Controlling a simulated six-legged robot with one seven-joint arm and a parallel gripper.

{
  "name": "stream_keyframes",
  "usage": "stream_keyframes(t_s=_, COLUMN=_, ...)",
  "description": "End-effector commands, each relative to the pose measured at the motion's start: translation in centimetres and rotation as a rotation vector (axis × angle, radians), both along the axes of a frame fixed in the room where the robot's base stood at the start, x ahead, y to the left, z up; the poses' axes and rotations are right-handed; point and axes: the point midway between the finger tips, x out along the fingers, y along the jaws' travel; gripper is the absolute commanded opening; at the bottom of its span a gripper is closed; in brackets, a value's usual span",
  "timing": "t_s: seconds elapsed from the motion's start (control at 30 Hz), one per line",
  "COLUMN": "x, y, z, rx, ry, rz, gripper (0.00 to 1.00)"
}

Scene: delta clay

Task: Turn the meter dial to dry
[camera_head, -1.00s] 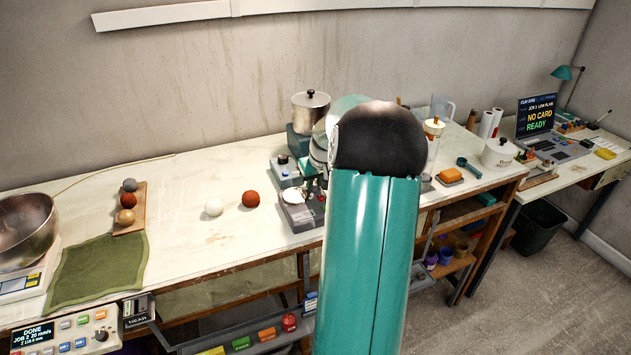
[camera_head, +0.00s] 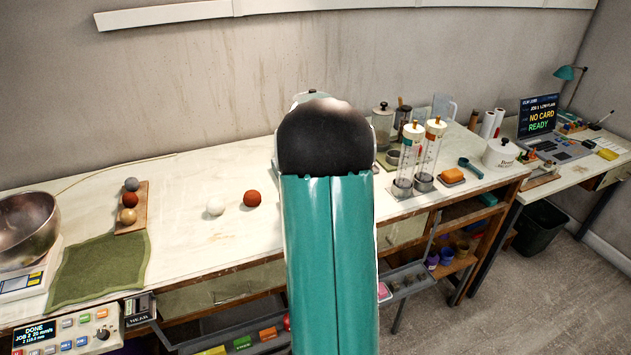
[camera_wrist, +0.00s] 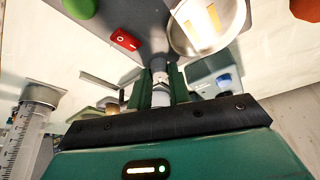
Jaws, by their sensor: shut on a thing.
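My gripper (camera_wrist: 160,93) shows in the wrist view, its two green fingers closed on a small grey knob (camera_wrist: 159,67), which looks like the meter dial. The fingers cover most of the knob, and I cannot read its setting. The grey meter body (camera_wrist: 150,18) is just beyond, with a red switch (camera_wrist: 125,40) and a shiny metal dish (camera_wrist: 232,14) on it. In the head view my own arm hides the meter and the gripper.
A teal box with a blue knob (camera_wrist: 224,81) is close right of the fingers. Clear cylinders (camera_head: 429,150) stand right of my arm. A white ball (camera_head: 215,206) and a red ball (camera_head: 252,198) lie to its left. A green cloth (camera_head: 98,270) lies further left.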

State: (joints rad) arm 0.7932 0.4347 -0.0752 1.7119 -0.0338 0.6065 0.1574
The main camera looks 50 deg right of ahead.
Motion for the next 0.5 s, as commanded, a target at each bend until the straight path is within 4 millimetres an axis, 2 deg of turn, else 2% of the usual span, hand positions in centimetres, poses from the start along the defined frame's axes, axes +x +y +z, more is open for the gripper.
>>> stream_keyframes(t_s=0.23, x=0.04, y=-0.01, z=-0.07, rx=0.0, ry=0.0, rz=0.001, gripper=0.0)
stream_keyframes(t_s=0.27, x=0.04, y=0.0, z=-0.08, rx=0.0, ry=0.0, rz=0.001, gripper=0.25)
stream_keyframes(t_s=0.3, x=0.04, y=0.0, z=-0.08, rx=0.0, ry=0.0, rz=0.001, gripper=0.28)
stream_keyframes(t_s=0.5, x=0.01, y=0.0, z=-0.05, rx=0.0, ry=0.0, rz=0.001, gripper=0.28)
